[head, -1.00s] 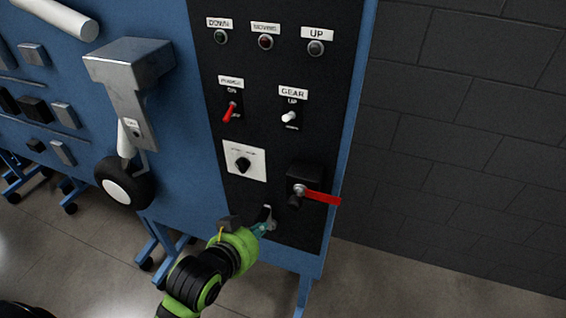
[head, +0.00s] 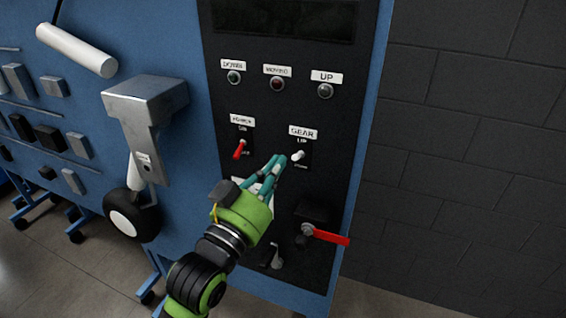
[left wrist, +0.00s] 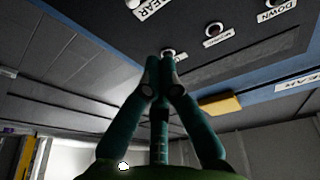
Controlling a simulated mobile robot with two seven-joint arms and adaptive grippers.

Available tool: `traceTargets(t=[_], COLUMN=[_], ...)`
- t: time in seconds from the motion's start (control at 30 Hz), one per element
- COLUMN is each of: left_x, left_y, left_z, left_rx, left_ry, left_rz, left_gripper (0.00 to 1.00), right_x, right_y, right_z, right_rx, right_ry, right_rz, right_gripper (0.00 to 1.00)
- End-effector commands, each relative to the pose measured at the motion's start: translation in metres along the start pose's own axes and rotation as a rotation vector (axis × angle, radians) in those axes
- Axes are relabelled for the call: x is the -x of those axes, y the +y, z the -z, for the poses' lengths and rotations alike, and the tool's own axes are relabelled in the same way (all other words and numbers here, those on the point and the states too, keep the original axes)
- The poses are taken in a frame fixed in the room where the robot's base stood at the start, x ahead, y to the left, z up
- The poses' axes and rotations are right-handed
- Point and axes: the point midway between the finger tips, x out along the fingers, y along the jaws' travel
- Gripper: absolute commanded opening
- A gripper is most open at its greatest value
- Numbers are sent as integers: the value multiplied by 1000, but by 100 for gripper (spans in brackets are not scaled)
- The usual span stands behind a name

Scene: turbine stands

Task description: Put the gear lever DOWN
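The gear lever (head: 298,156) is a small white toggle on the black panel (head: 340,190), below the GEAR label (head: 303,132). It sits between an UP mark and a smaller lower mark; I cannot tell its tilt for sure. My left gripper (head: 279,160) is just left of the lever, with a small apparent gap, and its teal fingers converge at the tips. The left wrist view also shows the fingertips (left wrist: 161,68) together with nothing between them. The lever is not clearly seen there; part of the GEAR label (left wrist: 152,8) shows at the top. My right gripper is not in view.
A red switch (head: 239,150) is left of my gripper. A red-handled valve (head: 330,237) juts out below the lever. Three indicator lights, including the UP light (head: 325,91), are above. A landing-gear model (head: 145,110) with a wheel stands out at the left.

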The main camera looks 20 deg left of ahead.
Motion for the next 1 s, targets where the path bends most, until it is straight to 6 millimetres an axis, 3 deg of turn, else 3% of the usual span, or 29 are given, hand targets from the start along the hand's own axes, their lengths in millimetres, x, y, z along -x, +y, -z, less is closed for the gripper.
traceTargets(t=[0.33,0.7,1.0], left_x=[-20,-98,-75], left_y=[2,0,0], left_z=[-5,5,-26], left_rx=[1,2,0], left_ry=[9,-2,-4], left_rz=[0,-2,-1], left_gripper=[0,0,0], right_x=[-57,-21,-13], right_y=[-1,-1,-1], right_z=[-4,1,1], right_rx=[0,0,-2], right_ry=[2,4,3], right_rz=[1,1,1], right_gripper=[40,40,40])
